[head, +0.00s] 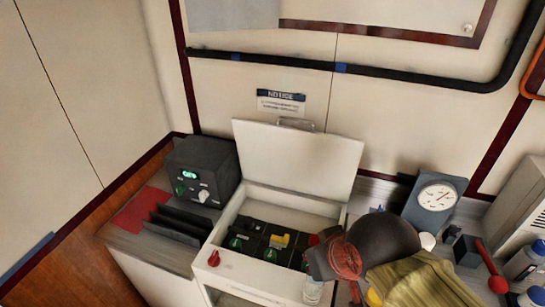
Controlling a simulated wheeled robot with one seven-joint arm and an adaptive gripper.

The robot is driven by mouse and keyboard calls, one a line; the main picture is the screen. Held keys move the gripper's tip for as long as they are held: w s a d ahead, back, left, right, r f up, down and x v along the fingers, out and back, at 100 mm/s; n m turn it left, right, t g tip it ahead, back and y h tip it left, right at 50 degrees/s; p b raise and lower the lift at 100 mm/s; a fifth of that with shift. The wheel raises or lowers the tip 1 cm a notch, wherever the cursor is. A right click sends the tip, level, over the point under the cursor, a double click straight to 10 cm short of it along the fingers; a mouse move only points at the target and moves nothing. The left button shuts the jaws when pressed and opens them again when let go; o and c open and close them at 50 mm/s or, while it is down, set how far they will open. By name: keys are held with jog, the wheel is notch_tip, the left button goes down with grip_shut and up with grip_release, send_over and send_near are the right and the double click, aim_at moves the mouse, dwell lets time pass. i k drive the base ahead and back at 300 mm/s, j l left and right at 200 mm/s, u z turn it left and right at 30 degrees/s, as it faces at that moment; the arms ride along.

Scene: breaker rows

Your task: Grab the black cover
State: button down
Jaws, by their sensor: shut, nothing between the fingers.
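A white box (225,262) stands on the counter with its pale lid (297,160) raised at the back. Inside is a row of black breaker units with a green knob (235,243), a yellow handle (279,240) and another green knob (270,254). I cannot tell for sure which black part is the black cover; the black surface in the row (253,245) is one candidate. My gripper (313,291) is at the box's right front corner, pointing down, shut and empty. My dark wrist and arm hide the right end of the row.
A black device (205,168) with a green display and black upright plates (175,224) stand left of the box. A red knob (213,258) is on the box's front left. A dial gauge (434,198), a red-handled tool (485,262) and bottles (526,262) are at right.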

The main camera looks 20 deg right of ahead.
aim_at(248, 221)
jog(key=i+j+z, duration=0.15)
jog(key=j+z, duration=0.6)
jog(key=j, duration=0.15)
jog(key=j+z, duration=0.4)
jog(key=i+j, duration=0.05)
jog(key=j, duration=0.05)
